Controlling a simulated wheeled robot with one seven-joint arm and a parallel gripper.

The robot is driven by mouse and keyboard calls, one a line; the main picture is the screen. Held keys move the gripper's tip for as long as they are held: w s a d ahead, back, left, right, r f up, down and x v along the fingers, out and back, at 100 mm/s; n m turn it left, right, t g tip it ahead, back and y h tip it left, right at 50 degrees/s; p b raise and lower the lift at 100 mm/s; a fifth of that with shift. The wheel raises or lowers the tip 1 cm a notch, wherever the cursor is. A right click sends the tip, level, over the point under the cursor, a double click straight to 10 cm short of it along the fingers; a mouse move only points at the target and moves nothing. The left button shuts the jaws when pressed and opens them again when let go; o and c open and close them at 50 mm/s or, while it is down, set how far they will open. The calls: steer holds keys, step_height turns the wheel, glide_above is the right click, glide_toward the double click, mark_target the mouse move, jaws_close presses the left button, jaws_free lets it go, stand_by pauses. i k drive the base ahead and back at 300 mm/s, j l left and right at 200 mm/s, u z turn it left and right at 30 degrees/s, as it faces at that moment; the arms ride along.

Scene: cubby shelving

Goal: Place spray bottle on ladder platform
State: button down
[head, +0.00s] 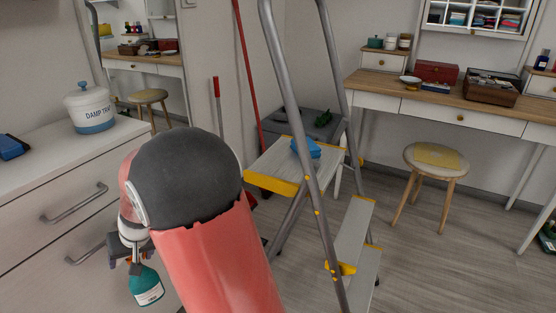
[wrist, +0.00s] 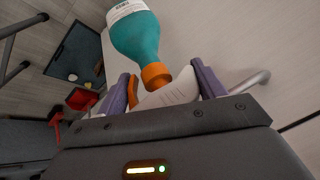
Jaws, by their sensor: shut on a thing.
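The spray bottle (head: 146,284) is teal with a white label and hangs below my gripper (head: 130,256) in the head view, in front of the white drawers. In the wrist view the spray bottle (wrist: 136,38) shows its orange collar and white spray head. The purple fingers of my gripper (wrist: 165,92) are shut on the spray head. The ladder (head: 298,110) stands right of my arm. Its platform (head: 270,167) has yellow edges and carries a blue cloth-like thing (head: 306,148). My arm hides part of the space between the bottle and the ladder.
A white dresser (head: 50,170) with a lidded white-and-blue pot (head: 92,108) stands at the left. A wooden-topped desk (head: 440,98) and a round stool (head: 436,160) stand at the right. The ladder's rails rise beside the platform. Open floor lies between ladder and stool.

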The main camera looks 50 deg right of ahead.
mark_target(280, 168)
steer(key=i+j+z, duration=0.15)
steer(key=z, duration=0.25)
steer(key=i+j+z, duration=0.1)
steer(key=j+z, duration=0.55)
steer(key=z, duration=0.15)
steer(key=i, duration=0.05)
